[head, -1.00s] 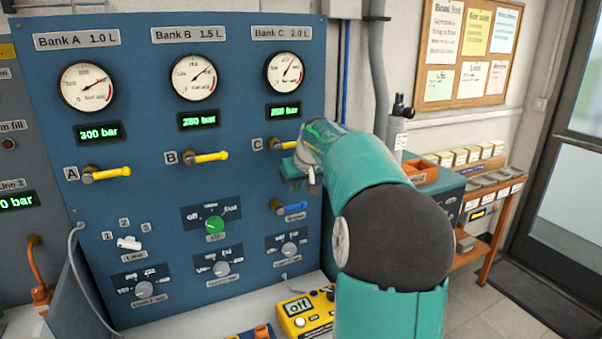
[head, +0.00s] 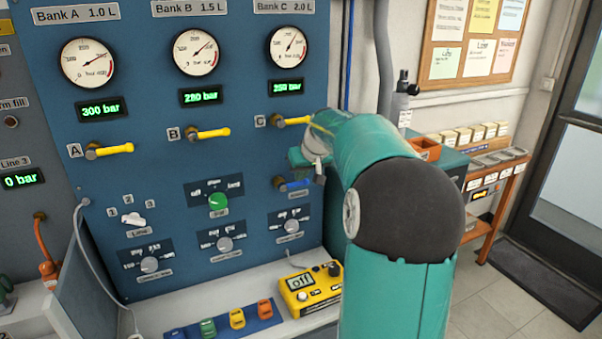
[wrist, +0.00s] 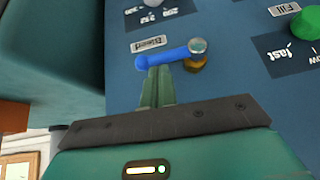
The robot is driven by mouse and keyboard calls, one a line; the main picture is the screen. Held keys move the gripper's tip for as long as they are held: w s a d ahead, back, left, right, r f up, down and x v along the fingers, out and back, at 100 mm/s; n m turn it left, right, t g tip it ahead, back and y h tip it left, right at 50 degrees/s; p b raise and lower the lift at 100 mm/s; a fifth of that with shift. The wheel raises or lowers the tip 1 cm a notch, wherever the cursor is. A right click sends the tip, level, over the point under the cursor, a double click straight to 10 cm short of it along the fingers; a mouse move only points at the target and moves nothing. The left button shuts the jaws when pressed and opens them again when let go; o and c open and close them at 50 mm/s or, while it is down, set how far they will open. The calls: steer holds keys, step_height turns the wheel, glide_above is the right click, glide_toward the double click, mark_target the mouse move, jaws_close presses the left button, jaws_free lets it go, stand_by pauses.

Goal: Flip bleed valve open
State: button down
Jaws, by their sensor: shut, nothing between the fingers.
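The bleed valve has a blue lever (wrist: 165,58) on a brass and grey pivot, beside a label reading "Bleed" (wrist: 149,43). In the wrist view the lever lies roughly crosswise, its free end to the left of the pivot. It also shows in the head view (head: 294,185), below the Bank C handle and partly beside my arm. My gripper (wrist: 155,74) is shut and empty. Its fingertips are right at the lever, near its free half; I cannot tell whether they touch it. In the head view my arm hides most of the fingers.
Yellow handles A (head: 110,150), B (head: 208,133) and C (head: 292,121) stick out of the blue panel (head: 60,110). A green knob (head: 218,202) and several grey knobs sit lower. A yellow meter (head: 310,291) stands on the bench below. A shelf stands at the right.

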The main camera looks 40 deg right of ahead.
steer(key=shift+d+f+y, duration=0.15)
steer(key=shift+f+y, duration=0.05)
steer(key=shift+y, duration=0.1)
step_height(320, 180, down, 7)
steer(key=m+t+y, duration=0.4)
steer(key=y, duration=0.4)
steer(key=shift+f+y, duration=0.15)
steer(key=shift+y, duration=0.25)
steer(key=shift+f, duration=0.1)
stand_by(0.5)
steer(key=s+a+r, duration=0.8)
steer(key=s+r, duration=0.3)
steer(key=r, duration=0.2)
steer(key=shift+s+a, duration=0.15)
steer(key=shift+s, duration=0.15)
